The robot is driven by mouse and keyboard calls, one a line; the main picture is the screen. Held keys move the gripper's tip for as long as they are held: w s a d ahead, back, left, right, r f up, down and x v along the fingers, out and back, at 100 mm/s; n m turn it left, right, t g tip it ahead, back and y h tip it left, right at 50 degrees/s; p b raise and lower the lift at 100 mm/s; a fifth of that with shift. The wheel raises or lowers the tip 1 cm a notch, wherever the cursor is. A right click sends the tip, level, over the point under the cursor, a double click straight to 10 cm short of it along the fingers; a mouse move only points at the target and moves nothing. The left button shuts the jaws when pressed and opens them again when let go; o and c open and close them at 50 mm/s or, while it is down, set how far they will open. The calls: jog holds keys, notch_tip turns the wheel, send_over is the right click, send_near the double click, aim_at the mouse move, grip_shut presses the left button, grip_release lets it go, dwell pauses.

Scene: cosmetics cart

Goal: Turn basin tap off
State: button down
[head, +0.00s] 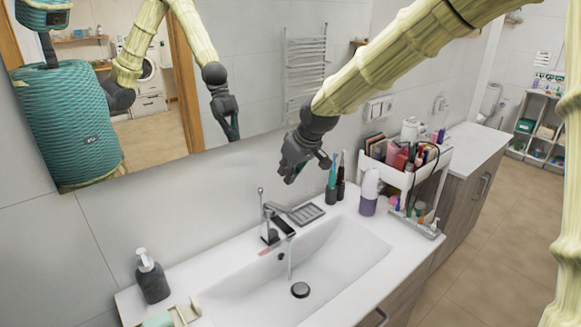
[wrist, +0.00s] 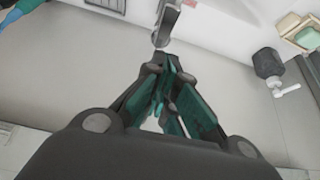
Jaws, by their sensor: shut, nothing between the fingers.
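The basin tap (head: 270,228) is dark and chrome, at the back rim of the white basin (head: 345,262). A thin upright lever with a small knob stands at its left. A stream of water runs from its spout (head: 287,228) into the basin. My gripper (head: 290,181) is above and behind the right side of the tap, apart from it in the head view. In the wrist view my gripper (wrist: 165,72) is shut and empty, its tips pointing toward a metal part of the tap (wrist: 165,27). Whether they touch it, I cannot tell.
A dark soap dispenser (head: 152,278) stands at left; it also shows in the wrist view (wrist: 267,65). A cosmetics cart (head: 400,175) is further right. The mirror (head: 265,95) hangs behind.

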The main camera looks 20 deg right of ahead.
aim_at(279, 206)
jog(key=p+x, duration=0.2)
jog(key=x, duration=0.3)
jog(key=shift+w+f, duration=0.1)
jog(key=shift+f, duration=0.25)
jog(key=f, duration=0.1)
jog(key=f+p, duration=0.1)
jog(key=shift+s+d+f, duration=0.1)
jog(key=shift+s+f, duration=0.2)
jog(key=shift+f, duration=0.05)
jog(key=shift+s+f+p, duration=0.15)
jog(key=shift+f+p, duration=0.25)
jog(key=shift+f, duration=0.25)
